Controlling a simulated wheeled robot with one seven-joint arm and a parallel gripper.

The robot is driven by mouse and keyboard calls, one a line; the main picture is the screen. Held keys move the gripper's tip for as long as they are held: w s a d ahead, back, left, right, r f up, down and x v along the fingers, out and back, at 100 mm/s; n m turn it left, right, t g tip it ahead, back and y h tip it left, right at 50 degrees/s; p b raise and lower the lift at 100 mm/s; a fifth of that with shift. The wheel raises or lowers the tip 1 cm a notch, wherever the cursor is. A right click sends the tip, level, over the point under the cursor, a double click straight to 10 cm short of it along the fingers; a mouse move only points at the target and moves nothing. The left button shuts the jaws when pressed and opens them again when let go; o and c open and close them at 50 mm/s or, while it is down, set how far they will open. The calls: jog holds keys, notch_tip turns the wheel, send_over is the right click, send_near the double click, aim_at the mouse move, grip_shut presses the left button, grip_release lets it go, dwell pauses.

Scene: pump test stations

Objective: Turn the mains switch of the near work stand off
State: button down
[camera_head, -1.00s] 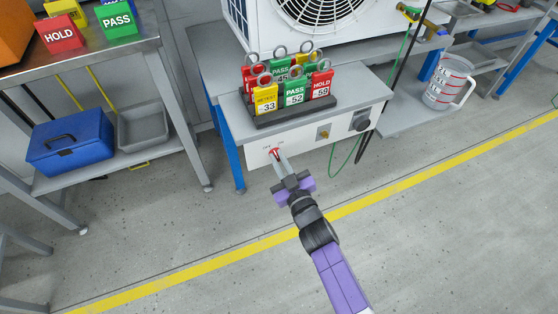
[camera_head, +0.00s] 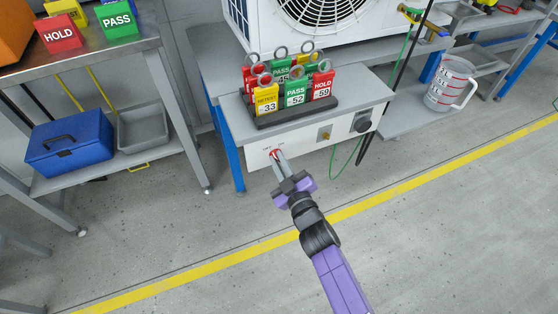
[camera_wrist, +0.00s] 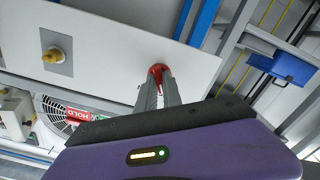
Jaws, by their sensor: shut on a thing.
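The red mains switch (camera_head: 274,153) sits on the white front panel (camera_head: 310,145) of the near work stand, beside small OFF and ON lettering. My gripper (camera_head: 279,161) reaches up to the panel and is shut on the switch. In the wrist view the red switch (camera_wrist: 158,72) shows between the tips of my gripper's fingers (camera_wrist: 158,85). The fingers cover part of the switch, so its exact angle is hard to tell.
A dark rack (camera_head: 300,112) of red, green and yellow tags stands on the stand top above the panel. A bench with a blue toolbox (camera_head: 70,142) is at left. The floor in front is clear.

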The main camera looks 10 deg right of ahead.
jog(key=c, duration=1.5)
grip_release()
jog(key=p+v, duration=0.2)
jog(key=v, duration=0.6)
jog(key=shift+p, duration=0.35)
jog(key=shift+w, duration=0.1)
